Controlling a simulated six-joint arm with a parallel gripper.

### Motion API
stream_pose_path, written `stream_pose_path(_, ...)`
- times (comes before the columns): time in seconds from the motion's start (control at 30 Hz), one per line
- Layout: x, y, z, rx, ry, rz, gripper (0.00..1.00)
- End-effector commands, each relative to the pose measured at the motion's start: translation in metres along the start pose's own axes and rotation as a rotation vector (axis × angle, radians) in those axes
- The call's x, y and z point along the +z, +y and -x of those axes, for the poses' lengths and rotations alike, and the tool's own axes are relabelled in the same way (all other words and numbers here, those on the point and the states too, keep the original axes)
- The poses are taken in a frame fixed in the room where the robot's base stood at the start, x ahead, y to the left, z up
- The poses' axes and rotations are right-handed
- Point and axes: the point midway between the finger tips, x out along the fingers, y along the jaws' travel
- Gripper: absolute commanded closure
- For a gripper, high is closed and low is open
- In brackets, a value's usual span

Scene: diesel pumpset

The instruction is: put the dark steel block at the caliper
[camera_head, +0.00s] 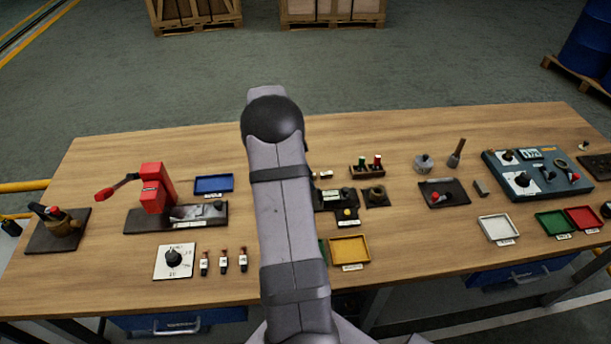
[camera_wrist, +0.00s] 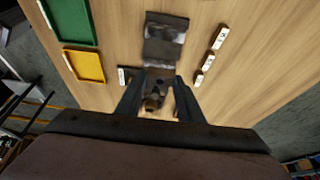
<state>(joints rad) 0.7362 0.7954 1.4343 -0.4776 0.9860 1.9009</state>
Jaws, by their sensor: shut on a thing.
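My gripper shows in the wrist view (camera_wrist: 158,82), its two fingers reaching down toward the table. It is shut on a dark steel block (camera_wrist: 160,72), of which I see only a dark edge between the fingertips. A dark plate with a mottled grey metallic top (camera_wrist: 165,32) lies just beyond the fingertips. I cannot tell whether it is the caliper. In the head view my arm hides the gripper and the block. A dark fixture with a yellow button (camera_head: 346,211) shows just right of my arm, partly covered.
A yellow tray (camera_head: 349,264) and a green tray (camera_wrist: 72,20) lie close by.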

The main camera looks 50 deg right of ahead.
Motion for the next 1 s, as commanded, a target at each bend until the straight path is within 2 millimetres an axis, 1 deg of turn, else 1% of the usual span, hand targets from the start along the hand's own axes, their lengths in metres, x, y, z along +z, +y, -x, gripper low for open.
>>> stream_pose_path(0.27, 0.002, 0.0, -0.004, -0.002, 0.002, 0.001, 0.92)
stream_pose_path(0.47, 0.008, 0.0, -0.019, -0.002, 0.002, 0.002, 0.92)
stream_pose_path(0.8, 0.021, 0.0, -0.051, -0.001, 0.002, 0.002, 0.92)
stream_pose_path(1.0, 0.027, 0.0, -0.063, -0.002, 0.002, 0.002, 0.92)
